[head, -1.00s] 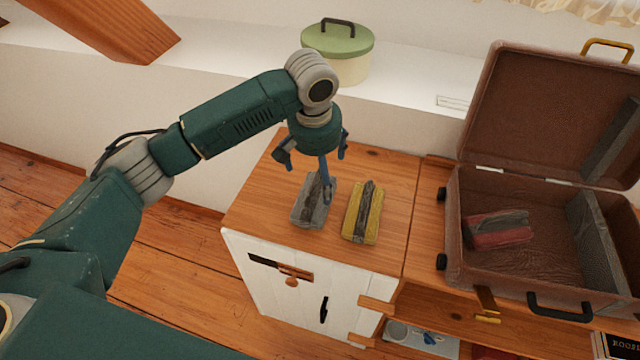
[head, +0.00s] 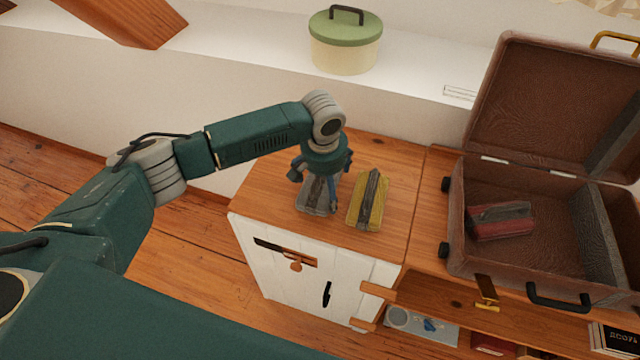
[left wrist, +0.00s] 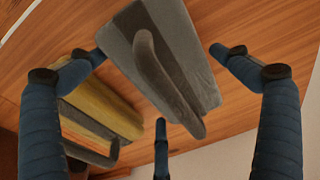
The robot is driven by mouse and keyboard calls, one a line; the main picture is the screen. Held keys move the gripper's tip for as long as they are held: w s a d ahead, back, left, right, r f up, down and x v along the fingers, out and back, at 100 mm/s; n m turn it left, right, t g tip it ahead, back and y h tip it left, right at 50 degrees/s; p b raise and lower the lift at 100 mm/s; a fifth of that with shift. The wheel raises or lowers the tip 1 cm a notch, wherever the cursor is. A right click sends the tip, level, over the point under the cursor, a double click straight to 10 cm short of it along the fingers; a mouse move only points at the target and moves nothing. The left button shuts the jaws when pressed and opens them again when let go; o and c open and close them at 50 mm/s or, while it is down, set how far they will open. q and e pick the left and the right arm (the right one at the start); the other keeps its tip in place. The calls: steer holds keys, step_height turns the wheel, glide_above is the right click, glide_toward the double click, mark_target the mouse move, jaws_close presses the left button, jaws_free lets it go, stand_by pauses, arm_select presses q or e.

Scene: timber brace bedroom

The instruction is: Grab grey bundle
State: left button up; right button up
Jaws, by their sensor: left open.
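The grey bundle (head: 318,196) lies on the wooden cabinet top, partly hidden by my left gripper (head: 320,180) in the head view. In the left wrist view the grey bundle (left wrist: 165,55) shows a dark raised strap and sits between my left gripper's (left wrist: 160,95) spread fingers. The fingers are open around it with gaps on the sides; I cannot tell whether any touches it. My right gripper is not in view.
A yellow bundle (head: 368,200) lies close on the right of the grey one. An open brown suitcase (head: 455,235) holds a red bundle (head: 500,220). A green-lidded pot (head: 345,45) stands on the white ledge behind. The cabinet top (head: 400,165) is otherwise clear.

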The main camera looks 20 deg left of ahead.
arm_select(q)
steer(key=c, duration=1.1)
steer(key=shift+r, duration=0.1)
